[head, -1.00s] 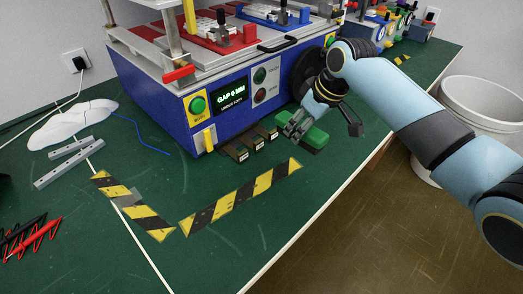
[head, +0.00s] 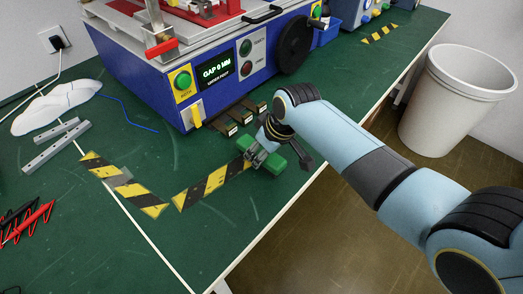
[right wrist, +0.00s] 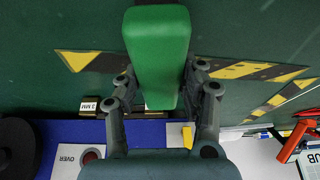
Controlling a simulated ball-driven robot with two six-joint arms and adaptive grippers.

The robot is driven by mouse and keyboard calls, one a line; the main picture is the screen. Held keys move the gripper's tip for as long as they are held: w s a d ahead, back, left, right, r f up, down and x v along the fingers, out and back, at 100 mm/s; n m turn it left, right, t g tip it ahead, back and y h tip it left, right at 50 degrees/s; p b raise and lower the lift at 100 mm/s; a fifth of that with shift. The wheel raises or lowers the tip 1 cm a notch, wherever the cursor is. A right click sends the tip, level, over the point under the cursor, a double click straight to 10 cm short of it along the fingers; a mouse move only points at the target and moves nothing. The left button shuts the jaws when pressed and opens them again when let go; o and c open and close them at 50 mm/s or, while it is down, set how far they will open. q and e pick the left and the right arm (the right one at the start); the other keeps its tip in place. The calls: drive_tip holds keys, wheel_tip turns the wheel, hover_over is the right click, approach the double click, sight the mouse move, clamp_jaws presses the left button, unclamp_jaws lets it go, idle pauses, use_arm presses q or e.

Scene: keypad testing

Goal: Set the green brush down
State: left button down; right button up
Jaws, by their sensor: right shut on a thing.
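The green brush shows as a green block in the head view (head: 272,163) and fills the upper middle of the right wrist view (right wrist: 158,50). My right gripper (head: 262,147) is shut on it, with one finger on each side in the right wrist view (right wrist: 155,88). The brush is over the green bench top (head: 215,237), by the right end of the yellow-black striped tape (head: 212,186). I cannot tell whether it touches the bench. My left gripper is not in view.
The blue test machine (head: 225,75) stands behind, with small labelled blocks (head: 238,116) at its foot. Grey rails (head: 55,145) and red and black leads (head: 28,220) lie at left. A white bin (head: 450,100) stands beyond the bench edge. The front bench area is clear.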

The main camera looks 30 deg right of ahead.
drive_tip(key=o, duration=1.2)
drive_tip(key=shift+f, duration=0.1)
drive_tip(key=shift+o, duration=0.2)
drive_tip(key=shift+r, duration=0.35)
drive_tip(key=p+v, duration=0.1)
drive_tip(key=v, duration=1)
drive_tip(key=shift+d+f+p, duration=0.1)
drive_tip(key=shift+p, duration=0.3)
drive_tip(key=shift+s+r, duration=0.2)
drive_tip(key=shift+r, duration=0.15)
drive_tip(key=shift+s, duration=0.1)
